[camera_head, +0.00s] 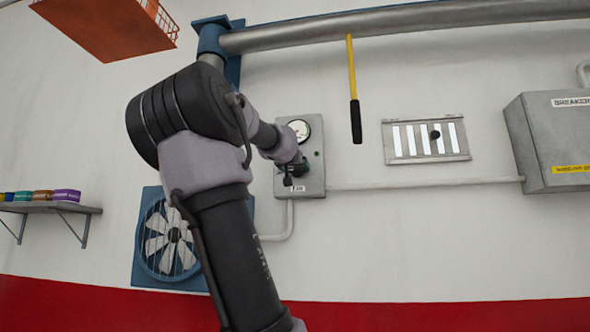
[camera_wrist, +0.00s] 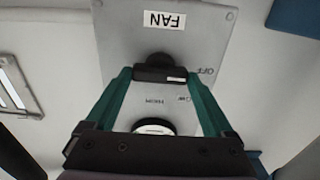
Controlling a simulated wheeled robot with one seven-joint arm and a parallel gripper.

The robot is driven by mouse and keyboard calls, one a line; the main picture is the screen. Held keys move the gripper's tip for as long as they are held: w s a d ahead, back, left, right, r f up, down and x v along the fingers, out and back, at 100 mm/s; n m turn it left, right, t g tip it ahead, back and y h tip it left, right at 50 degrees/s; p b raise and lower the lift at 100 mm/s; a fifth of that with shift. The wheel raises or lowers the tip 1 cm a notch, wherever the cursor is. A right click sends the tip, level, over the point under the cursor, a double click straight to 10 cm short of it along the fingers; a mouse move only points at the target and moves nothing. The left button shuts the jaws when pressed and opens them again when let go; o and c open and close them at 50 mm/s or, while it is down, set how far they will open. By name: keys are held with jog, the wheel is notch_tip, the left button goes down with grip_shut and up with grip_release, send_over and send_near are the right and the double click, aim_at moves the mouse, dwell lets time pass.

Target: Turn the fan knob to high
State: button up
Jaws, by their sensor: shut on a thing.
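The fan control box (camera_head: 314,150) is a grey panel on the wall with a round white dial near its top. In the wrist view the panel (camera_wrist: 118,50) appears upside down, with a FAN label (camera_wrist: 164,19). The black fan knob (camera_wrist: 160,72) sits between my green fingers, its bar lying across them. A pale mark shows near the bar's right end, on the side of the OFF lettering. LOW and another small, blurred label lie below it. My gripper (camera_wrist: 160,76) is shut on the knob. In the head view my gripper (camera_head: 296,170) covers the knob.
A fan (camera_head: 168,240) is mounted on the wall at lower left, beside my arm. A yellow-and-black handle (camera_head: 353,90) hangs right of the box. A slotted vent (camera_head: 426,140) and breaker box (camera_head: 555,142) are farther right. A shelf (camera_head: 50,208) holds coloured rolls.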

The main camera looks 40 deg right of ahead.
jog(key=m, duration=0.4)
jog(key=shift+m, duration=0.3)
jog(key=m, duration=0.4)
jog(key=shift+m, duration=0.3)
jog(key=m, duration=0.4)
jog(key=shift+f, duration=0.1)
jog(key=shift+f+m, duration=0.1)
jog(key=shift+m, duration=2.2)
jog(key=o, duration=1.1)
jog(key=shift+s, duration=0.1)
